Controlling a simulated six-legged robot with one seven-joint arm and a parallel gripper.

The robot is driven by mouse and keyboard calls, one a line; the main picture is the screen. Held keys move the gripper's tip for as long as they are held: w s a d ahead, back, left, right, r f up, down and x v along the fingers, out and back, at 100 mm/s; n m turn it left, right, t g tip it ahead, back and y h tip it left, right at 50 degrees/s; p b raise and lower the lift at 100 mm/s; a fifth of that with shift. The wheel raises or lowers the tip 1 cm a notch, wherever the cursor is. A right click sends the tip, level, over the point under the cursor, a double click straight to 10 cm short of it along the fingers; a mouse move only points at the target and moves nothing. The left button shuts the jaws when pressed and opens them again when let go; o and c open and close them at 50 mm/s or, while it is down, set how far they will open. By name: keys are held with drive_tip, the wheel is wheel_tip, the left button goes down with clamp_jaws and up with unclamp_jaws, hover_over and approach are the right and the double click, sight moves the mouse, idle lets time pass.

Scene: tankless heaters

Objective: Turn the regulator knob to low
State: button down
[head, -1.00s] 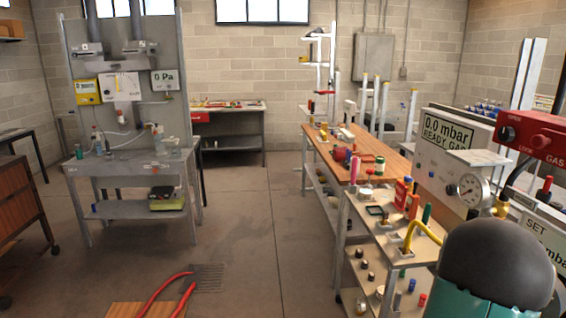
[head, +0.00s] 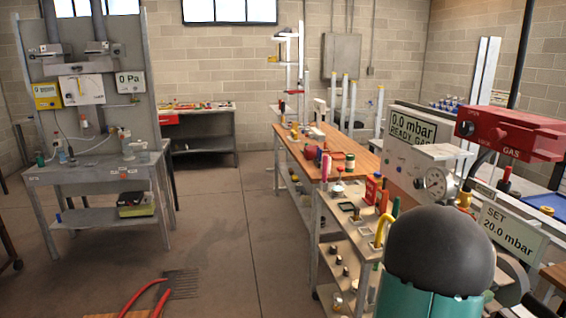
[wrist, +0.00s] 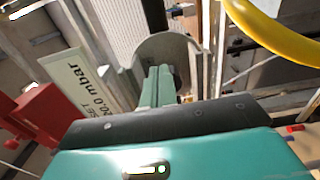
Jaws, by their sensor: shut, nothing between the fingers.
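My gripper (wrist: 158,88) shows in the wrist view with its two teal fingers together and nothing between them. The fingertips overlap a grey rounded part (wrist: 182,45) in that picture; I cannot tell whether they touch it. A grey round part (head: 513,270) also shows in the head view, partly behind my dark dome-shaped arm link. I cannot identify the regulator knob or its setting for certain. A pressure gauge (head: 435,184) is on the white panel, whose display (head: 412,129) reads "0.0 mbar READY GAS". A sign (head: 514,232) reads "SET 20.0 mbar"; it also shows in the wrist view (wrist: 83,75).
A red gas box (head: 515,133) juts out at upper right. A workbench (head: 345,143) stands behind. The floor at left centre is mostly clear.

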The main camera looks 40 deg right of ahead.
drive_tip(key=v, duration=0.3)
drive_tip(key=shift+a, duration=0.2)
drive_tip(key=shift+w, duration=0.1)
drive_tip(key=w+a+r+n+t+y, duration=0.1)
drive_tip(key=w+a+t+y, duration=0.3)
drive_tip(key=a, duration=1.3)
drive_tip(key=w+a+r+n+t+y, duration=0.2)
drive_tip(key=w+a+r+t+y, duration=0.2)
drive_tip(key=a, duration=1.3)
drive_tip(key=w+a+r+n+t+y, duration=0.1)
drive_tip(key=w+a+r+t+y, duration=0.2)
drive_tip(key=a, duration=1.4)
drive_tip(key=w+t+y, duration=0.1)
drive_tip(key=w+y, duration=0.3)
drive_tip(key=y, duration=0.1)
drive_tip(key=shift+r+n+t+y, duration=0.15)
drive_tip(key=shift+n+t+y, duration=0.15)
drive_tip(key=shift+d, duration=0.1)
